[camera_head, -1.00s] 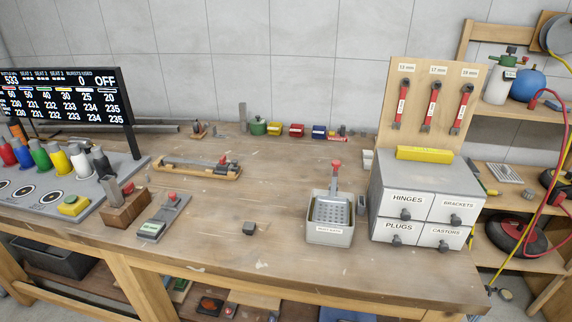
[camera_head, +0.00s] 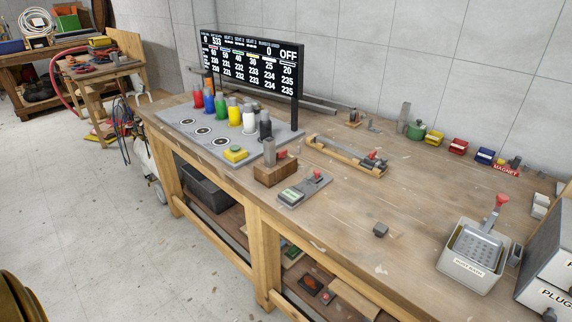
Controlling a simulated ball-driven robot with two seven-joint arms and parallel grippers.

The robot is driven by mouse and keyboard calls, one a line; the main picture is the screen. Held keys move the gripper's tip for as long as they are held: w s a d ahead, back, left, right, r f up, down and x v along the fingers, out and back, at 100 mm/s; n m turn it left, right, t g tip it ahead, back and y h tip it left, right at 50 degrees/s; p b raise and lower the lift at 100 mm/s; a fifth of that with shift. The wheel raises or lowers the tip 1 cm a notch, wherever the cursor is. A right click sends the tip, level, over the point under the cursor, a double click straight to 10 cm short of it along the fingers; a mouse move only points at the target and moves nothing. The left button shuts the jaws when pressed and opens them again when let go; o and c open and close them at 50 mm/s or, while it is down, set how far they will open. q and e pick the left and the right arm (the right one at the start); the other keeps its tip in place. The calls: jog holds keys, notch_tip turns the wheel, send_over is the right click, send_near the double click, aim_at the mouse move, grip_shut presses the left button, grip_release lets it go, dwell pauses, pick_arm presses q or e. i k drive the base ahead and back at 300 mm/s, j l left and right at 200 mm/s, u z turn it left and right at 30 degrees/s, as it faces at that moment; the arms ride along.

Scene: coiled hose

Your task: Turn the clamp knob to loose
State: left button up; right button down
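Neither of my grippers is in view. No knob in view is marked as the clamp knob, and I cannot tell its setting. A long wooden-based fixture (camera_head: 345,157) lies on the workbench, with a small red knob (camera_head: 373,154) at its right end. A flat grey device with a small display (camera_head: 291,194) lies nearer the front edge and also has a red knob (camera_head: 317,175). A wooden block (camera_head: 275,176) with a grey upright piece and a red part stands left of that device.
The workbench (camera_head: 400,195) has bare wood at its middle. A grey panel (camera_head: 180,115) with coloured bottles and a yellow button (camera_head: 235,154) is at the left, under a display board (camera_head: 248,62). A grey bin (camera_head: 475,257) stands at the right. Open floor (camera_head: 110,230) lies left.

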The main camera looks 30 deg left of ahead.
aim_at(281, 155)
jog(key=z, duration=0.35)
jog(key=j+z, duration=0.25)
jog(key=z, duration=0.2)
jog(key=j+z, duration=0.3)
jog(key=z, duration=0.2)
jog(key=j+z, duration=0.25)
jog(key=z, duration=0.2)
jog(key=k+l, duration=0.05)
